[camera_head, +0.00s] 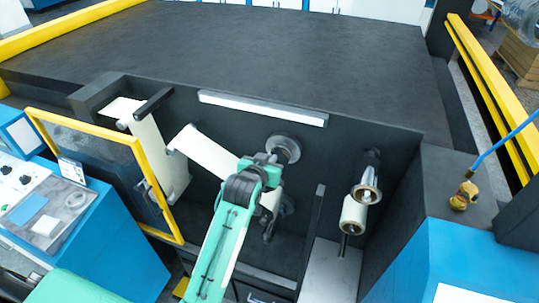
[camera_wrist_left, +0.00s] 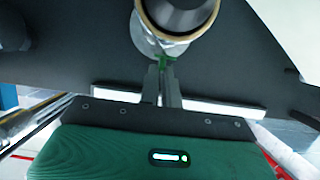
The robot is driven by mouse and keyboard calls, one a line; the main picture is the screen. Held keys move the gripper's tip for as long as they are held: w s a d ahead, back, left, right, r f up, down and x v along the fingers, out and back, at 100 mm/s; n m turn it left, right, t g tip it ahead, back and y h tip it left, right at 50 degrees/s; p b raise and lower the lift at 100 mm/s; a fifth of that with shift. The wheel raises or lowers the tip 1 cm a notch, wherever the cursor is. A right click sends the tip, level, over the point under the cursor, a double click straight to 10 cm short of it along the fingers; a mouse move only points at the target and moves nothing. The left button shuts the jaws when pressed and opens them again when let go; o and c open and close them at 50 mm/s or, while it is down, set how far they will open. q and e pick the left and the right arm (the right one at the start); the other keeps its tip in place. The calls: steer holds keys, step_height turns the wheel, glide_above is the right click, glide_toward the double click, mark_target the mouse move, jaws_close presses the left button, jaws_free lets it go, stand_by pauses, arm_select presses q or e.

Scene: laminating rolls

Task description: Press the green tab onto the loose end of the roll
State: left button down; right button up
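The green tab (camera_wrist_left: 165,63) is a small piece between the tips of my left gripper (camera_wrist_left: 162,72) in the left wrist view. The fingers are close together and shut on it. The tab shows just below a roll with a tan core ring (camera_wrist_left: 180,35); I cannot tell whether it touches the roll. In the head view, my left wrist (camera_head: 258,175) is inside the machine bay, in front of a white film strip (camera_head: 208,152). My arm hides the fingertips, the tab and part of the film. The film's loose end cannot be made out. My right gripper is not in view.
A metal spindle (camera_head: 285,148) is just beyond my left wrist. A chrome spindle (camera_head: 368,185) with a pale roll (camera_head: 353,214) is to the right. A yellow-framed guard (camera_head: 155,185) stands at left. The dark machine top (camera_head: 270,50) is clear.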

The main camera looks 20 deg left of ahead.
arm_select(q)
steer(key=shift+f, duration=0.35)
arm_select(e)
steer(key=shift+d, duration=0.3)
arm_select(q)
steer(key=shift+f, duration=0.35)
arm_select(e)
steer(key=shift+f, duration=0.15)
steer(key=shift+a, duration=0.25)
arm_select(q)
steer(key=c, duration=1.5)
jaws_free()
steer(key=shift+c, duration=0.2)
